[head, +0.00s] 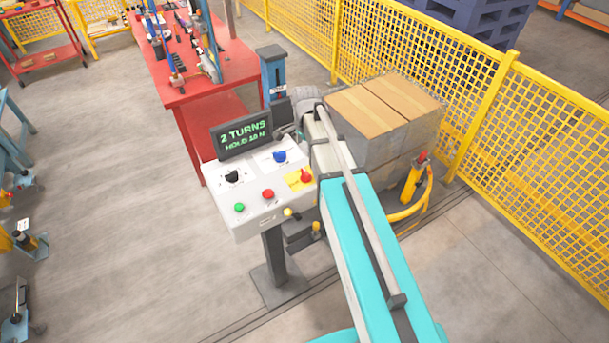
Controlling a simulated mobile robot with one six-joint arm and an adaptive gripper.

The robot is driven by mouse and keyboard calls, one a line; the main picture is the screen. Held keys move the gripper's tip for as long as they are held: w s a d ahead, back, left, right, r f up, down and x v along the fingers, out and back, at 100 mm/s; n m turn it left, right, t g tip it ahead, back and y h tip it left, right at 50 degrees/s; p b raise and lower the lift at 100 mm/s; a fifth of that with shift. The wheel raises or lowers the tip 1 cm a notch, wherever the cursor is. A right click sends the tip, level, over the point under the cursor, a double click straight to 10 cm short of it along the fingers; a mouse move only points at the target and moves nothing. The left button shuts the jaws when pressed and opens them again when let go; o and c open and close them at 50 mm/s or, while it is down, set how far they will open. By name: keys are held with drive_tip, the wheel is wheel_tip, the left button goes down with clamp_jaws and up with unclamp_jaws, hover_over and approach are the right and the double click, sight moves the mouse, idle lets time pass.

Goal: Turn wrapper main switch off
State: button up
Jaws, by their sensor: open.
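The wrapper control panel (258,216) is a white sloped box on a grey post. A red rotary switch (305,176) on a yellow plate sits at its right edge, close beside my arm; it looks like the main switch. Its exact handle angle is too small to tell. My arm reaches past the panel's right side. My gripper (284,133) shows only as a small dark shape at the far end of the arm, near the display's right edge and behind the panel's top. It is open and apart from the red switch. Its fingers are mostly hidden.
The panel also carries a black knob (232,176), a blue knob (280,156), a green button (239,208), a red button (268,194) and a display (243,137) reading "2 TURNS". Wrapped boxes (372,133) and a yellow fence (425,55) stand right.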

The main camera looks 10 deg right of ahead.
sight(306, 171)
drive_tip(key=shift+f+b, duration=5.35)
drive_tip(key=shift+f, duration=0.25)
